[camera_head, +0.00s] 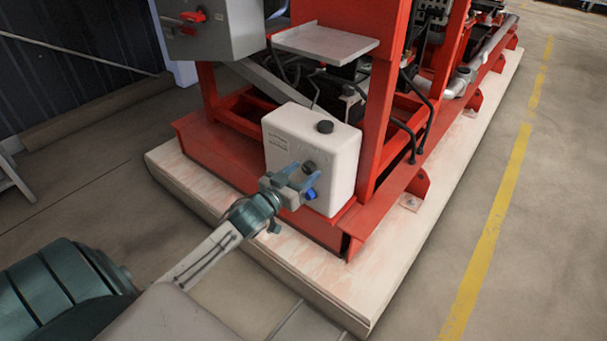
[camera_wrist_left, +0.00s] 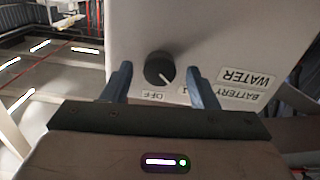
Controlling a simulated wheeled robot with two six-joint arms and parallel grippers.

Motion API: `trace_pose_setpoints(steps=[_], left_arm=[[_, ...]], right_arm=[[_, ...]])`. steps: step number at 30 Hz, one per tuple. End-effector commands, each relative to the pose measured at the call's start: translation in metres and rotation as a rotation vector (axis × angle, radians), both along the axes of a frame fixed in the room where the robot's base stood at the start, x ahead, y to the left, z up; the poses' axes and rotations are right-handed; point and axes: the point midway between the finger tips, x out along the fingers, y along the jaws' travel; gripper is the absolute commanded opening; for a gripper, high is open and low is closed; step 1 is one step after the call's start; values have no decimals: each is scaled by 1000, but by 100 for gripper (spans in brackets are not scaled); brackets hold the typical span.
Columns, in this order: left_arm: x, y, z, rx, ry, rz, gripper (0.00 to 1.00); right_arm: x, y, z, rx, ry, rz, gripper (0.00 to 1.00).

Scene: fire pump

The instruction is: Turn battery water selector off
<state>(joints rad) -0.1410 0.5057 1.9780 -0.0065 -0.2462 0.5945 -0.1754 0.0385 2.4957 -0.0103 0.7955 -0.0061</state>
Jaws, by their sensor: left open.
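The battery water box (camera_head: 335,165) is a white box on the red pump frame in the head view; its white face (camera_wrist_left: 235,45) also fills much of the left wrist view. The selector is a round dark knob (camera_head: 309,167), also in the left wrist view (camera_wrist_left: 158,69). Its white pointer line slants down and right, toward the "1" label rather than "OFF"; the labels appear upside down. My left gripper (camera_head: 303,174) is open, its blue-grey fingers on either side of the knob in the left wrist view (camera_wrist_left: 160,72), with gaps visible. My right gripper is not in view.
A grey cabinet with a red handle (camera_head: 193,16) stands at upper left. The red frame (camera_head: 377,110) rises right of the box. Floor is clear beside the pale plinth (camera_head: 395,245).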

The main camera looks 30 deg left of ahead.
Motion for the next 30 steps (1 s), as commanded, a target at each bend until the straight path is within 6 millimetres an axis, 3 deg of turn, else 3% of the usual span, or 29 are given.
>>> trace_pose_setpoints(steps=[13, 14, 18, 21, 30], left_arm=[[7, -1, 0, 1, 1, -2, 53], [7, -1, 0, 1, 1, -2, 52], [7, -1, 0, 1, 1, -2, 24], [7, -1, 0, 1, 1, -2, 9], [7, -1, 1, 33, -1, -1, 9]], right_arm=[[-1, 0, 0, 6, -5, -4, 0], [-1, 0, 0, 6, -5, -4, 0], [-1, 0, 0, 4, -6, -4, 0], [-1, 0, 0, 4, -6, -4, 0], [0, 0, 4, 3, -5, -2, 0]])
